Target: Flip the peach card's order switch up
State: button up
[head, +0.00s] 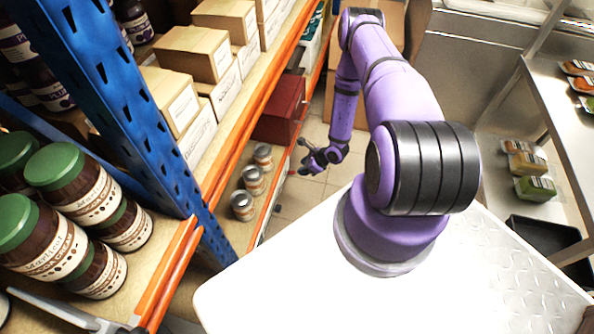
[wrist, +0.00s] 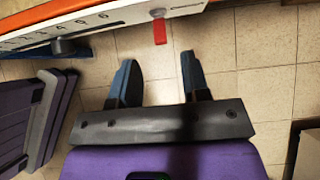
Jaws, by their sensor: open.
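My gripper (wrist: 155,70) is open and empty in the wrist view, its two dark blue fingers apart above the tiled floor. A small red lever (wrist: 160,32) hangs down from a grey mount at the right end of a white numbered strip (wrist: 95,22), just beyond the fingertips and apart from them. A dark knob (wrist: 64,47) sits lower on the strip's left part. No peach card can be made out in either view. In the head view my gripper (head: 306,158) is small, beside the lower shelf's edge; the lever cannot be made out there.
Several small jars (head: 252,181) and a red bin (head: 279,108) stand on the lower shelf. A blue upright (head: 120,100) and large green-lidded jars (head: 65,180) are at left. Cardboard boxes fill the upper shelf. A steel rack (head: 560,110) stands at right. Floor tiles show between.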

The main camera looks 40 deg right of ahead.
jog(key=shift+v, duration=1.5)
jog(key=shift+s, duration=0.1)
